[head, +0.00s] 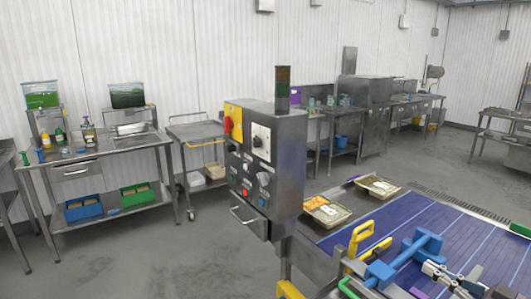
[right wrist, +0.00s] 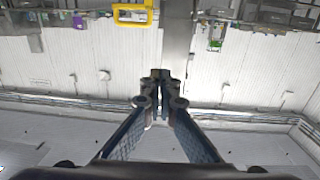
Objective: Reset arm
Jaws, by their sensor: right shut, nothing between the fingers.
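My right gripper (right wrist: 160,78) shows in the right wrist view, its two dark fingers shut together with nothing between them. It points toward the white wall, clear of any object. In the head view, dark and white mechanical parts show at the lower right edge, but I cannot clearly make out the gripper among them. My left gripper is not in view.
A steel control box (head: 267,160) stands beside the blue conveyor (head: 413,228). Two food trays, one nearer (head: 327,211) and one farther (head: 377,186), lie at the conveyor's far side. Blue and yellow fittings crowd its near end.

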